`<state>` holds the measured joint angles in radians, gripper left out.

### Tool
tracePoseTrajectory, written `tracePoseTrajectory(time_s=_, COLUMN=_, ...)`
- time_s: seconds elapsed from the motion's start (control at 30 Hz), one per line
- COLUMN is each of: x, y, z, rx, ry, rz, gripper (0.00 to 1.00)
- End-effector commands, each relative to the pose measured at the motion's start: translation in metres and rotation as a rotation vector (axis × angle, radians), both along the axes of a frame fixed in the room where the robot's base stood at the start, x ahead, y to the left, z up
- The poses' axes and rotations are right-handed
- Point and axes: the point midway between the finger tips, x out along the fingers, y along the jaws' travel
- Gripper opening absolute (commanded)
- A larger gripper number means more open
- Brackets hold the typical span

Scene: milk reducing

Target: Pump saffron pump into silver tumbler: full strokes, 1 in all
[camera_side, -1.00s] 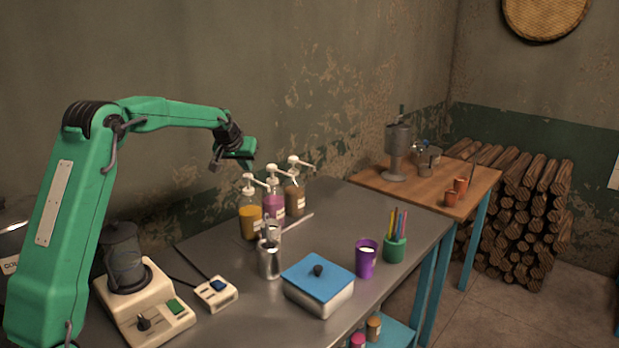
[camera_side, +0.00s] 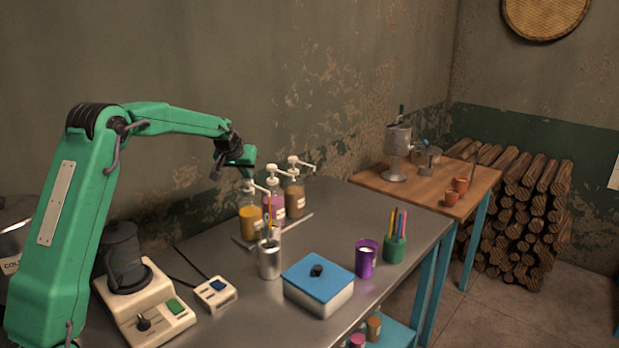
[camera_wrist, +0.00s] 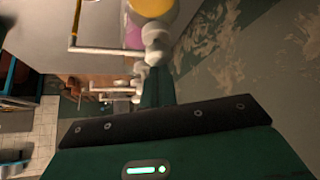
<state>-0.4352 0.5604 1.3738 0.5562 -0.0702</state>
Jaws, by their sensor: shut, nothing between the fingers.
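The saffron pump (camera_side: 250,223) is a clear bottle of yellow-orange liquid with a white pump head and spout, at the left end of a row of bottles. My gripper (camera_side: 246,170) is shut and empty, its tips down on the pump head, which sits low. In the wrist view the fingertips (camera_wrist: 156,82) meet the white head (camera_wrist: 155,38). A thin yellow-orange stream (camera_side: 269,208) falls from the spout toward the silver tumbler (camera_side: 270,260), which stands upright in front of the bottle. The stream also shows in the wrist view (camera_wrist: 76,18). The tumbler's inside is hidden.
A pink-purple pump bottle (camera_side: 274,204) and a brown one (camera_side: 295,197) stand close to the right. A blue-lidded box (camera_side: 318,280), a purple cup (camera_side: 366,260) and a green pen holder (camera_side: 395,248) stand further right. A switch box (camera_side: 216,292) is at front left.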

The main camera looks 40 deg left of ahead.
Motion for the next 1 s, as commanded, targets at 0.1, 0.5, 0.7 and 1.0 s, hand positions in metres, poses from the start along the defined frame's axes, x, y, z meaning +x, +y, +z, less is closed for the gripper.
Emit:
tracePoseTrajectory(time_s=0.1, x=-0.001, y=0.0, z=-0.005, rx=-0.004, ry=0.008, rz=0.0, gripper=0.0)
tracePoseTrajectory(time_s=0.5, x=-0.001, y=0.0, z=0.002, rx=-0.004, ry=0.009, rz=0.0, gripper=0.0)
tracePoseTrajectory(time_s=0.7, x=-0.001, y=0.0, z=0.012, rx=-0.004, ry=0.008, rz=0.0, gripper=0.0)
tracePoseTrajectory(time_s=1.0, x=0.0, y=0.0, z=0.025, rx=-0.002, ry=0.004, rz=0.0, gripper=0.0)
